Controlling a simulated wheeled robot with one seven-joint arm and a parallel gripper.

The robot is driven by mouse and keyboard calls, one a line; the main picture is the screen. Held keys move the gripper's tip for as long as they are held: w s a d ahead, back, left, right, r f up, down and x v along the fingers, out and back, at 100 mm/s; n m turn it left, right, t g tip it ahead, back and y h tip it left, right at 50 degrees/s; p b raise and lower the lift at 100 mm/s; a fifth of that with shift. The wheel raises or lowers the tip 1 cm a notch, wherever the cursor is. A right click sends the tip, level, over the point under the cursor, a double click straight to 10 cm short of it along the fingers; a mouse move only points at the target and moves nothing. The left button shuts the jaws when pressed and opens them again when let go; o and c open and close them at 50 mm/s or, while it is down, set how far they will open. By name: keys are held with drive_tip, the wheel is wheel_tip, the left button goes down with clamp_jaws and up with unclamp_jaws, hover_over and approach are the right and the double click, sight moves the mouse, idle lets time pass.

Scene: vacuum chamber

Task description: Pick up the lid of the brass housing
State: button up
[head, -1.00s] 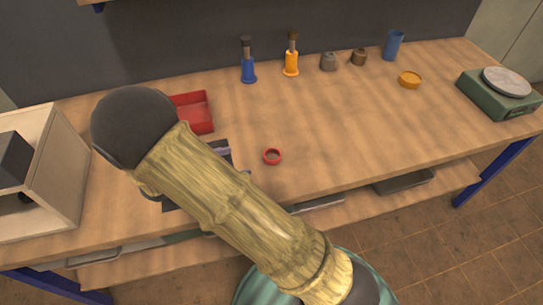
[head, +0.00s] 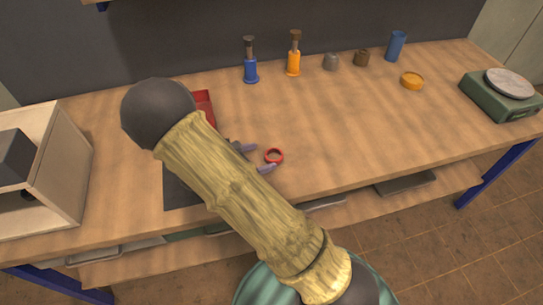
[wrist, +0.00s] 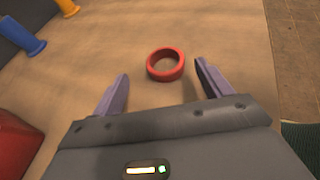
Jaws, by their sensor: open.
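A small brown-brass housing (head: 361,58) stands at the back of the bench in the head view, right of a similar grey one (head: 332,62). Whether its top is a separate lid is too small to tell. My gripper (head: 256,158) is open and empty near the front of the bench, well apart from the housing. Its two purple-grey fingers show in the wrist view (wrist: 161,70), either side of a red ring (wrist: 165,76). The ring lies on the bench just beyond the fingers, not gripped; it also shows in the head view (head: 274,162).
A blue (head: 251,72) and an orange bottle-like piece (head: 294,64) stand at the back. A red tray (head: 205,103) is partly behind my arm. Mid-bench is clear.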

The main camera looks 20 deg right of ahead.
sight(280, 153)
drive_tip(key=x, duration=0.4)
drive_tip(key=shift+s+d+f, duration=0.15)
drive_tip(key=shift+s+d, duration=0.15)
drive_tip(key=shift+d, duration=0.1)
drive_tip(key=shift+a, duration=0.1)
drive_tip(key=shift+w+a, duration=0.1)
drive_tip(key=c, duration=1.1)
